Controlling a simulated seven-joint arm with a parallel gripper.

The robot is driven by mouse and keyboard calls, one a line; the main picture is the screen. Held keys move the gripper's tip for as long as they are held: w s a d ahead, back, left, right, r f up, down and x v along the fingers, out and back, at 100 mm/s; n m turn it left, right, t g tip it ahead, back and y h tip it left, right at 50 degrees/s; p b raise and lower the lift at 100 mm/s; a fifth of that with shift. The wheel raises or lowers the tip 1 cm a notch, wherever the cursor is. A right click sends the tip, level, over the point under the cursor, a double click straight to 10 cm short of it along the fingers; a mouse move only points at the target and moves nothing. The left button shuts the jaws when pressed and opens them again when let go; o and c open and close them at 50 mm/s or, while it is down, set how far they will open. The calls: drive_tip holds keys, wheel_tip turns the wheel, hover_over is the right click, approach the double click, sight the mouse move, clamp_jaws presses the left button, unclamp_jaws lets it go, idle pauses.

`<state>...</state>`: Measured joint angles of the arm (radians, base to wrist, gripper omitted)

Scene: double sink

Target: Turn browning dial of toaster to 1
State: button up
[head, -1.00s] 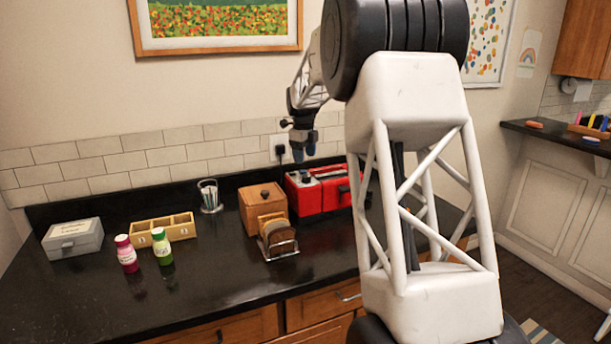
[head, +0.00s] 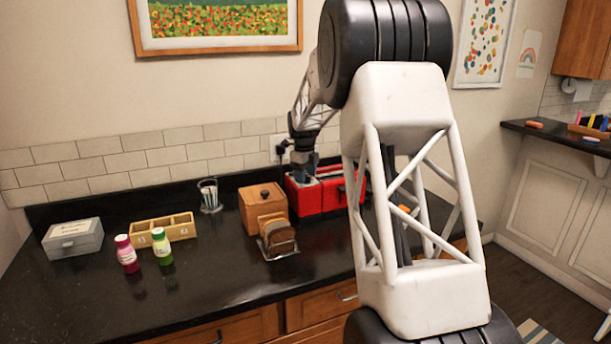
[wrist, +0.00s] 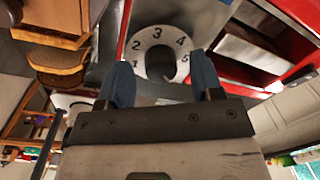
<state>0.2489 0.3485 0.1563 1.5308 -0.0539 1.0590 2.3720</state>
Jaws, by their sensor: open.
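The red toaster (head: 334,194) stands on the counter by the back wall, partly behind my arm. In the wrist view its browning dial (wrist: 158,33) is a pale disc with the numbers 2, 3, 4 and 5 readable around a dark knob (wrist: 160,66). In the head view my gripper (head: 303,172) is low over the toaster's left end.
A wooden box (head: 260,203) and a rack of bread slices (head: 277,239) stand just left of the toaster. Two bottles (head: 127,254), a yellow tray (head: 163,231) and a grey case (head: 73,238) are farther left. The front counter is clear.

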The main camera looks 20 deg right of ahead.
drive_tip(key=shift+f, duration=0.15)
drive_tip(key=c, duration=0.9)
